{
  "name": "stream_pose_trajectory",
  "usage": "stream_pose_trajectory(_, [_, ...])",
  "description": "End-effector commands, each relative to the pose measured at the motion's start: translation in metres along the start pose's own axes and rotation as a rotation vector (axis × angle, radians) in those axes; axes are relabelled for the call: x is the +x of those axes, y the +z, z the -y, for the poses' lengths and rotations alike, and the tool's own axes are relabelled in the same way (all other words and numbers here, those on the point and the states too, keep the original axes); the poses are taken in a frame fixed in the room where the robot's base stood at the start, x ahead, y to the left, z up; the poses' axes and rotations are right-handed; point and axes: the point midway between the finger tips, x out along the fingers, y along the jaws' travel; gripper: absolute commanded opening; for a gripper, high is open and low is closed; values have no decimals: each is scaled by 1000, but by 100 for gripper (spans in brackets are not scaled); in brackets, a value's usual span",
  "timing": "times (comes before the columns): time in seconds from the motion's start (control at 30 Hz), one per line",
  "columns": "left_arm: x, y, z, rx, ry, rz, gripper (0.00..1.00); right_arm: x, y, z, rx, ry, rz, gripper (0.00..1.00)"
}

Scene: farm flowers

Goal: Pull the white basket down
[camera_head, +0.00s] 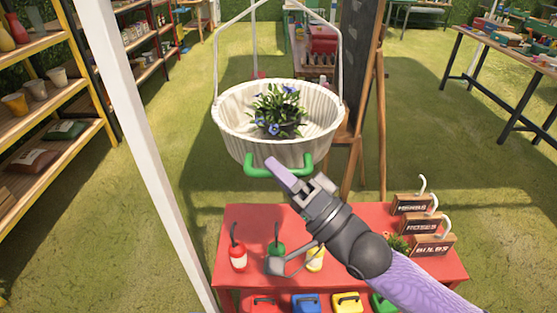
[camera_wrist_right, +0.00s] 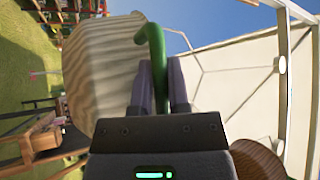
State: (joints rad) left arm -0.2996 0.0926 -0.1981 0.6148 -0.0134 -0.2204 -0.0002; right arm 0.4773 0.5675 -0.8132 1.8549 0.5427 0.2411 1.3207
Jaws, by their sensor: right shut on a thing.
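The white basket (camera_head: 235,140) hangs by its white handle frame in the upper middle of the head view, above the red table. A potted plant with blue flowers (camera_head: 277,110) sits inside it. A green handle (camera_head: 252,172) is on the basket's front. My right gripper (camera_head: 275,168) is at this handle, its purple fingers shut on it. In the right wrist view, the green handle (camera_wrist_right: 155,50) runs between the two fingers (camera_wrist_right: 160,85), with the basket's ribbed side (camera_wrist_right: 100,65) behind. My left gripper is not in view.
Below the basket stands a red table (camera_head: 235,218) with red, green and yellow bottles and several small wooden sign boxes (camera_head: 432,245). A white post (camera_head: 140,150) stands at the left. An easel board (camera_head: 365,70) is behind the basket at right. Shelves line the left.

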Motion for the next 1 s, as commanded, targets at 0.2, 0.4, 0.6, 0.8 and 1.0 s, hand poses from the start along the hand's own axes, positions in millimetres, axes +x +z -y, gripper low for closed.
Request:
stream_pose_trajectory(0.2, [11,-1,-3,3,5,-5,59,-6,6,-14,0,2,0,0])
stream_pose_trajectory(0.4, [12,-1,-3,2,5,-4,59,-7,7,-15,0,1,0,0])
stream_pose_trajectory(0.6, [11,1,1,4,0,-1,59,-7,6,-15,0,1,0,0])
stream_pose_trajectory(0.8, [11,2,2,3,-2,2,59,-7,6,-15,0,1,0,52])
stream_pose_trajectory(1.0, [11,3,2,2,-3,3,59,-7,6,-14,0,0,0,55])
